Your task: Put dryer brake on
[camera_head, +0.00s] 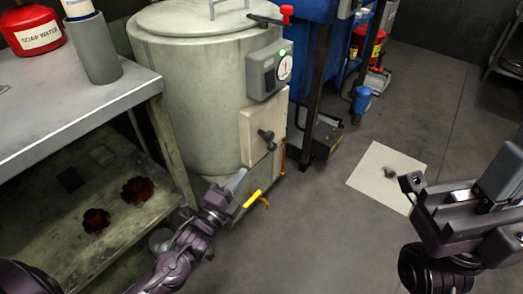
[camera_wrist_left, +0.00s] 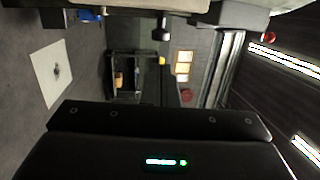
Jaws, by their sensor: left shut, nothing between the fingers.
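The dryer (camera_head: 190,75) is a pale, round tank with a lid. A lever with a red knob (camera_head: 286,12) sticks out at its upper right; this knob also shows in the left wrist view (camera_wrist_left: 270,37). A black-knobbed handle (camera_head: 266,136) is on its lower cream panel. A yellow handle (camera_head: 252,199) is low at its front. I cannot tell which of these is the brake. My left gripper (camera_head: 238,180) is shut and empty, in front of the dryer's lower part, below the black handle.
A grey control box with a dial (camera_head: 270,70) is on the dryer's side. A metal bench (camera_head: 75,100) stands at the left, with a red soap-water can (camera_head: 33,30) on it. A blue machine (camera_head: 318,50) is behind. A pale sheet (camera_head: 375,175) lies on otherwise open floor.

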